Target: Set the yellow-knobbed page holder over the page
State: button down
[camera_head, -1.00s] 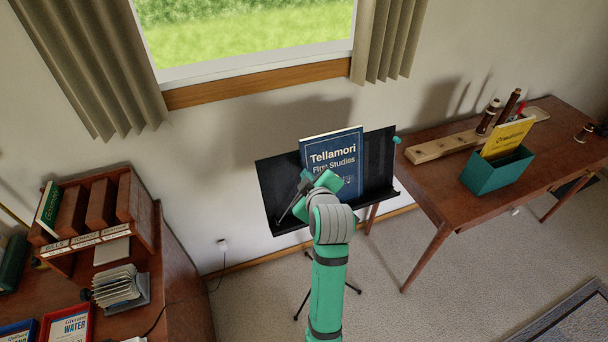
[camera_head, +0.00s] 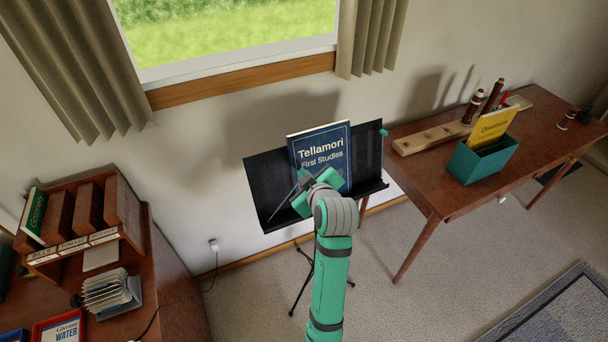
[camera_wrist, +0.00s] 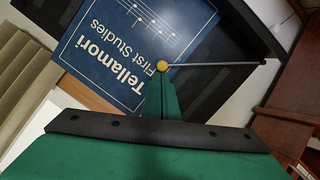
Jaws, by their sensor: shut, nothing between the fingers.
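The page is a blue book, "Tellamori First Studies" (camera_head: 322,148), standing on the black music stand (camera_head: 268,180); it also shows upside down in the wrist view (camera_wrist: 122,50). The yellow knob of the page holder (camera_wrist: 162,66) sits at the end of a thin rod in the wrist view. The rod (camera_head: 283,202) slants up across the stand's left part in the head view, its knob hidden there. My gripper (camera_wrist: 161,82) is shut and empty, its fingertips right at the knob; I cannot tell whether they touch. My gripper (camera_head: 312,182) is before the book's lower edge.
A turquoise knob (camera_head: 384,132) is at the stand's right edge. A wooden table (camera_head: 425,180) with a teal box (camera_head: 480,162) stands at the right. A desk (camera_head: 170,290) with a wooden rack is at the left. The wall is close behind the stand.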

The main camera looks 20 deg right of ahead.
jog(key=shift+a+r, duration=0.25)
jog(key=shift+a, duration=0.35)
jog(key=shift+w+a+r, duration=0.15)
jog(key=shift+r, duration=0.15)
jog(key=s+a+r, duration=0.3)
jog(key=s+r, duration=0.4)
jog(key=s, duration=0.1)
jog(key=shift+s, duration=0.15)
